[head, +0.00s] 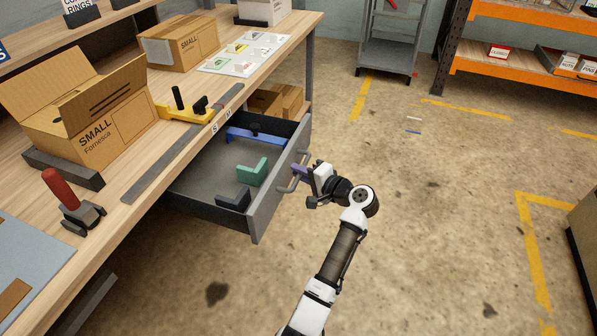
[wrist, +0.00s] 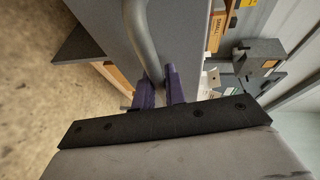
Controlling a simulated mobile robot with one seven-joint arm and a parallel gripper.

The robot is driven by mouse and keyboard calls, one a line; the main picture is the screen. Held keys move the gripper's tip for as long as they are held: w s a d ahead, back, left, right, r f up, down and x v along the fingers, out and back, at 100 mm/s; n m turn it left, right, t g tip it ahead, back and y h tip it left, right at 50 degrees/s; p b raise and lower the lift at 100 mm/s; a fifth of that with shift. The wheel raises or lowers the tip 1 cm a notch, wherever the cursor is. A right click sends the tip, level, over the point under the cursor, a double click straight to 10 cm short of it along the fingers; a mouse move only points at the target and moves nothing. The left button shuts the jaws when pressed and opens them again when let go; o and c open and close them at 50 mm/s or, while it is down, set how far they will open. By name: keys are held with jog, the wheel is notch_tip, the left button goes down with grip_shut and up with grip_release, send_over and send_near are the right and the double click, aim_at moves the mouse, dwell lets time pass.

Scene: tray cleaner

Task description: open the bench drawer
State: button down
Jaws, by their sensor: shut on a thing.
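The bench drawer (head: 262,215) is a grey drawer under the wooden bench, and it stands well out from the bench front. Its handle (head: 293,172) is a grey bar on the drawer's front face. My gripper (head: 303,171) is at the handle with its purple fingers. In the wrist view, the curved handle (wrist: 142,40) runs down to between the two fingers of my gripper (wrist: 160,88), which are shut on it. Inside the drawer lie a blue piece (head: 256,136), a green angled piece (head: 252,172) and a dark angled piece (head: 233,200).
The wooden bench (head: 110,225) carries an open cardboard box (head: 95,122), a closed box (head: 182,43), a yellow tool (head: 185,110) and a red-handled clamp (head: 70,200). The floor (head: 430,210) to the right of the drawer is clear. An orange shelf (head: 520,68) stands at the back right.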

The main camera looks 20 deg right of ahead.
jog(key=c, duration=1.5)
grip_release()
jog(key=shift+o, duration=0.2)
jog(key=b+v, duration=0.2)
jog(key=v, duration=1.2)
jog(key=shift+w+a, duration=0.1)
jog(key=shift+w, duration=0.05)
